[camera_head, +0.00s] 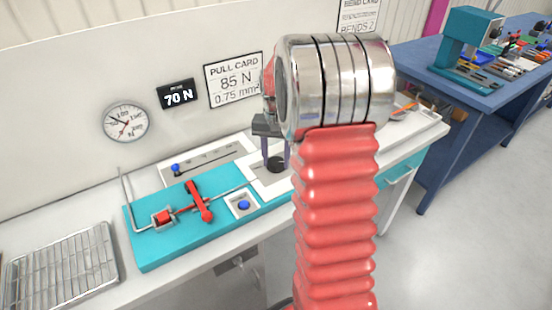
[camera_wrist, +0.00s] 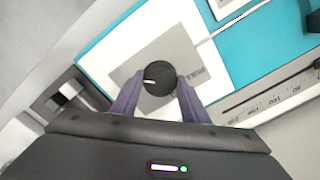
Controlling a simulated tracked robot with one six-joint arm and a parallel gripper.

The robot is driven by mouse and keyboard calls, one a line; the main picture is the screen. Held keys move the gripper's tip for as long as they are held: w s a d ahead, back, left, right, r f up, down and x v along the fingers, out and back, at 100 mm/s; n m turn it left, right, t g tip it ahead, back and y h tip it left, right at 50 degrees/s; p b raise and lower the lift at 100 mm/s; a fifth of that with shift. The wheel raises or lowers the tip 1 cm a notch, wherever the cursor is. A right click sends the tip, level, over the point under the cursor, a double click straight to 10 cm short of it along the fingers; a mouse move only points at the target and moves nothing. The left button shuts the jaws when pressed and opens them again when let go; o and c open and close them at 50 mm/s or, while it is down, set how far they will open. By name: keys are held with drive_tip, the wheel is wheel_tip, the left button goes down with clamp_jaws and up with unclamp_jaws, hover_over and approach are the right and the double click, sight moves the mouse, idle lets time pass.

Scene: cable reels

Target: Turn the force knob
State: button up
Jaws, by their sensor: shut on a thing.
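The force knob (camera_head: 276,165) is a round black knob on a white plate at the right part of the teal fixture (camera_head: 150,254). In the wrist view the knob (camera_wrist: 160,70) shows a short white pointer mark on its left half. My gripper (camera_head: 276,156) is over the plate with its purple fingers pointing down. In the wrist view my gripper (camera_wrist: 159,82) has one finger on each side of the knob, shut on it. The display (camera_head: 178,95) reads 70 N. The pull card (camera_head: 234,80) reads 85 N, 0.75 mm².
The fixture carries a red lever (camera_head: 199,203) and a blue button (camera_head: 244,205). A blue-knobbed slider (camera_head: 176,169) lies behind it. A wire rack (camera_head: 62,269) is at front left. A blue bench (camera_head: 455,112) stands at right.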

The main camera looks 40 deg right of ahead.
sight(276, 161)
drive_tip(key=shift+m, duration=0.6)
drive_tip(key=o, duration=1.1)
drive_tip(key=shift+c, duration=0.2)
drive_tip(key=shift+r, duration=0.15)
wheel_tip(276, 161, up, 14)
drive_tip(key=shift+f, duration=0.25)
